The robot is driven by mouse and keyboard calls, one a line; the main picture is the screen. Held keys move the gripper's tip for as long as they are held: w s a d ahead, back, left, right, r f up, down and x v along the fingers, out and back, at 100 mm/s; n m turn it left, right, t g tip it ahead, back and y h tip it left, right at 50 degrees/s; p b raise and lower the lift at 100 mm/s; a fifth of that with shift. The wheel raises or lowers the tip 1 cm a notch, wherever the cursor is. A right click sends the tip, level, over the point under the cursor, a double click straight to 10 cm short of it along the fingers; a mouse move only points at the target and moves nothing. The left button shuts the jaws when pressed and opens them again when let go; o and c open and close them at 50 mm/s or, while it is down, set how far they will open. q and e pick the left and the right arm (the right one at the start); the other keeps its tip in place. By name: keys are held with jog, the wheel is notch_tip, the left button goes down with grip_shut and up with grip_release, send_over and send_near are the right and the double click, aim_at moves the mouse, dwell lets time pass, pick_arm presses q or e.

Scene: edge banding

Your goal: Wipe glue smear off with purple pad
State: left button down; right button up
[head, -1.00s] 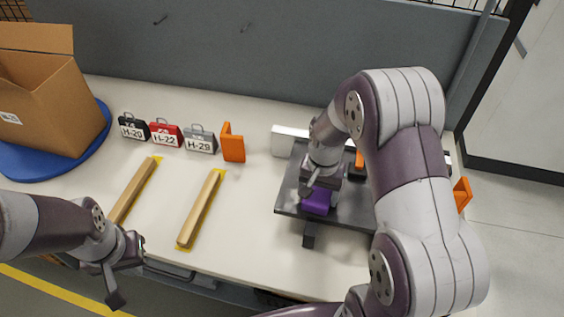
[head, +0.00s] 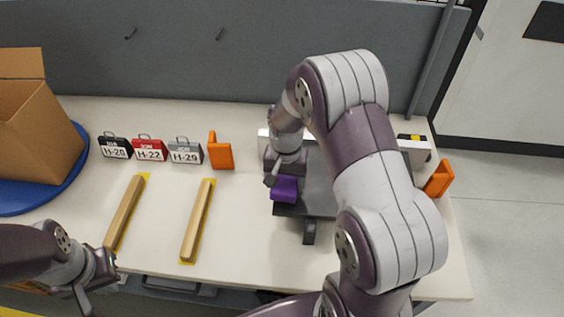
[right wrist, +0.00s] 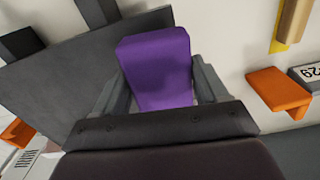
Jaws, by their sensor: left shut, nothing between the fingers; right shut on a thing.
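The purple pad (head: 285,190) is held in my right gripper (head: 281,180), at the left edge of the dark grey plate (head: 318,190). In the right wrist view the purple pad (right wrist: 158,70) sits between the two fingers of my right gripper (right wrist: 165,90), near the plate's (right wrist: 60,85) edge with pale table beside it. I cannot tell whether the pad touches the plate. No glue smear is visible; my right arm and the pad hide part of the plate. My left gripper (head: 90,285) is shut and empty at the table's front left, partly cut off by the frame.
Two wooden strips on yellow bases (head: 125,212) (head: 197,220) lie on the table left of the plate. Cases H-20 (head: 116,147), H-22 (head: 150,149) and H-29 (head: 186,152) stand behind them. Orange brackets (head: 220,153) (head: 438,180) flank the plate. A cardboard box (head: 35,135) stands far left.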

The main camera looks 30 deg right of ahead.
jog(key=shift+s+d+r+p, duration=0.15)
jog(key=shift+r+p, duration=0.2)
jog(key=shift+r, duration=0.2)
jog(key=shift+s+d+r+p, duration=0.15)
jog(key=shift+r+p, duration=0.15)
jog(key=shift+r, duration=0.25)
jog(key=shift+w+a+r+p, duration=0.1)
jog(key=shift+w+r+p, duration=0.05)
jog(key=shift+r+p, duration=0.4)
jog(key=shift+w+a+r+p, duration=0.1)
jog(key=shift+r+p, duration=0.35)
jog(key=shift+r, duration=0.1)
jog(key=shift+r+p, duration=0.35)
jog(key=shift+s+d+r, duration=0.1)
jog(key=shift+s+r, duration=0.05)
jog(key=shift+r, duration=0.1)
pick_arm(q)
jog(key=r, duration=0.2)
jog(key=s+r, duration=0.1)
jog(key=r, duration=0.2)
jog(key=shift+a, duration=0.1)
jog(key=shift+w, duration=0.15)
pick_arm(e)
jog(key=shift+f, duration=0.1)
